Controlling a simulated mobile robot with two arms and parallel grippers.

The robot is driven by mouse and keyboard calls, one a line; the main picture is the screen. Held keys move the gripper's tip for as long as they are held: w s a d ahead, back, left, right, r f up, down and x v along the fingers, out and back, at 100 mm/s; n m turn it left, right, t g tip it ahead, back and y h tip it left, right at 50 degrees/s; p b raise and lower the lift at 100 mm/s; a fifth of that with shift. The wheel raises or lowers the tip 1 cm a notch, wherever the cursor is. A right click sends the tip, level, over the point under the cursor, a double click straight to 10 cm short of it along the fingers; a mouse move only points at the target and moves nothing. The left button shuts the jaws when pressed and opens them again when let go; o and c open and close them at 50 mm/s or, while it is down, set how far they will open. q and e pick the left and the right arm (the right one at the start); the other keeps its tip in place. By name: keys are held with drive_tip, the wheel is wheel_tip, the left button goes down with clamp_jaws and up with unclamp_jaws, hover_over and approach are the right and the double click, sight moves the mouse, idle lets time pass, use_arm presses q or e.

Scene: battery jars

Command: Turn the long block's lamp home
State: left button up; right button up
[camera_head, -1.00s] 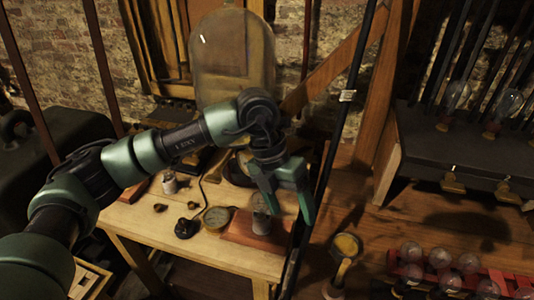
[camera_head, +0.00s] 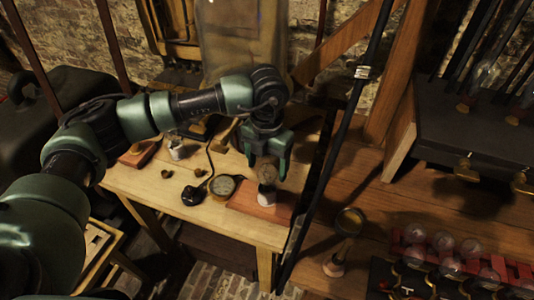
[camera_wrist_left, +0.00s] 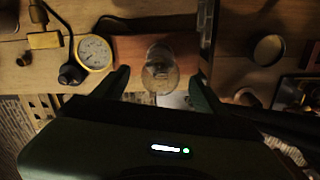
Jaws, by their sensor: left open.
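The long red-brown block (camera_head: 280,213) lies at the right part of the pale wooden table. Its lamp (camera_head: 268,190) stands upright on it, with a glass bulb above a pale base. In the left wrist view the bulb (camera_wrist_left: 159,70) shows between the fingers, over the block (camera_wrist_left: 130,47). My left gripper (camera_head: 267,170) is open and points down, its fingers on either side of the bulb. The wrist view shows gaps between the fingers (camera_wrist_left: 159,88) and the glass. My right gripper is not in view.
A round dial gauge (camera_head: 223,186) and a black knob with a cable (camera_head: 193,195) sit left of the block. A shorter block (camera_head: 138,154) lies farther left. A dark pole rises just right of the table. A red rack (camera_head: 460,262) holds several bulbs.

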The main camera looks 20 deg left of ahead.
use_arm(q)
drive_tip(key=shift+f, duration=0.1)
clamp_jaws()
drive_tip(key=shift+f+m+b, duration=0.1)
drive_tip(key=shift+m+b, duration=0.2)
drive_tip(key=shift+b, duration=0.05)
drive_tip(key=shift+m+b, duration=0.9)
drive_tip(key=shift+m, duration=0.3)
drive_tip(key=shift+m+b, duration=0.8)
drive_tip(key=shift+m, duration=0.9)
